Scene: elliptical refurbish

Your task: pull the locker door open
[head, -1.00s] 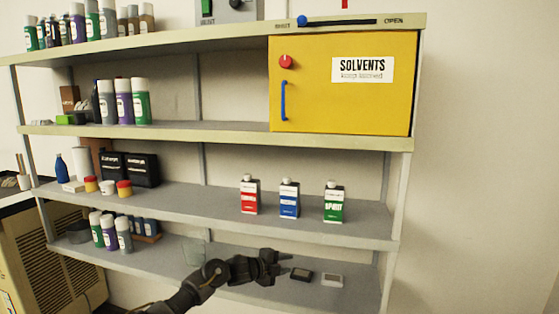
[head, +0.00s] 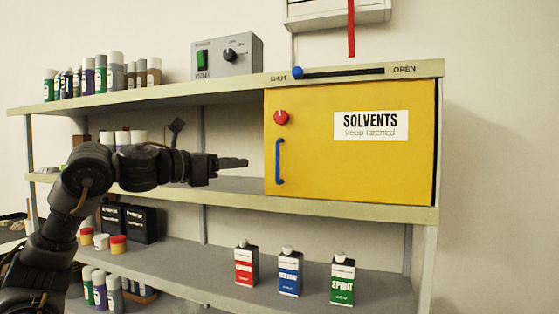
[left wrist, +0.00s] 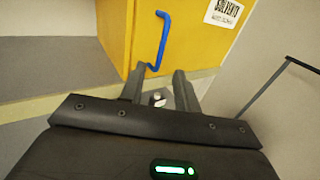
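The yellow locker (head: 340,165) stands on the upper middle shelf, its door closed. The door carries a blue vertical handle (head: 279,162) near its left edge, a red round knob (head: 281,117) above that, and a white SOLVENTS label (head: 371,125). The handle also shows in the left wrist view (left wrist: 161,42), just beyond the fingertips. My left gripper (head: 240,163) is left of the handle at about its height in the head view. In the left wrist view (left wrist: 158,75) its fingers are apart with nothing between them. My right gripper is out of view.
A blue slider knob (head: 298,73) sits at the SHUT end of a track above the locker. A grey control box (head: 226,57) stands on the top shelf. Red, blue and green cans (head: 289,271) stand below. Bare wall lies to the right.

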